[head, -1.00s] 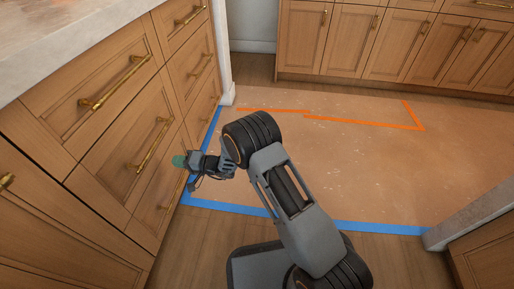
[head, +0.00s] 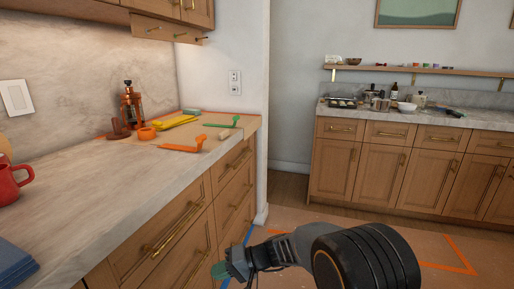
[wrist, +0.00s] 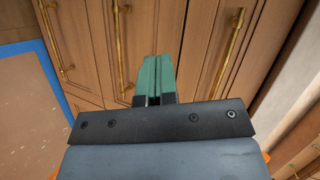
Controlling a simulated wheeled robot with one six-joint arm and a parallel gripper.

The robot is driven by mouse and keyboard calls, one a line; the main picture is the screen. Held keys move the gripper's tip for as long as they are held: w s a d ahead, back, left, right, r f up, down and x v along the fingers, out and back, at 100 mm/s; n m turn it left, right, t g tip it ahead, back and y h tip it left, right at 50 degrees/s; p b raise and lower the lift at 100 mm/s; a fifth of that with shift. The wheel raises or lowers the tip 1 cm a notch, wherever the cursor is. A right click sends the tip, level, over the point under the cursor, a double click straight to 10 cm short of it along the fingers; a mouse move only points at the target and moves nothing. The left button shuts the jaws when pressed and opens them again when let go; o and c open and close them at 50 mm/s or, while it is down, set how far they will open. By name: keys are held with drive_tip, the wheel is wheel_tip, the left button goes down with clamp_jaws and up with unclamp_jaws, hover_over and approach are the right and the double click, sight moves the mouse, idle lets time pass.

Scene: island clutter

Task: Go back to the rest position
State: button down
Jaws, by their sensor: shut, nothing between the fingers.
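My gripper (head: 220,270) is low in the head view, in front of the wooden drawer fronts (head: 183,235) of the left counter. In the wrist view its green fingers (wrist: 155,76) lie side by side with nothing between them. The fingers point toward the cabinet fronts and brass handles (wrist: 131,45). I cannot tell the exact gap between fingertips and cabinet.
The left counter (head: 110,185) holds a red mug (head: 10,182), a copper French press (head: 131,105) and orange, yellow and green items at its far end. A back counter (head: 400,117) carries several kitchen things. Taped floor (head: 420,245) lies open between.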

drive_tip(key=s+d+r+t+h+p, duration=0.1)
drive_tip(key=s+d+r+h+p, duration=0.3)
drive_tip(key=d+r+p, duration=0.4)
drive_tip(key=s+d+r+m+t+h+p, duration=0.1)
drive_tip(key=s+d+r+h+p, duration=0.3)
drive_tip(key=r, duration=0.9)
drive_tip(key=s+d+r+t+h+p, duration=0.2)
drive_tip(key=s+d+r+h+p, duration=0.3)
drive_tip(key=d+r+p, duration=0.6)
drive_tip(key=d, duration=0.3)
drive_tip(key=shift+s+m+t+p, duration=0.15)
drive_tip(key=shift+m+t+p, duration=0.15)
drive_tip(key=shift+m, duration=0.1)
drive_tip(key=shift+d, duration=0.1)
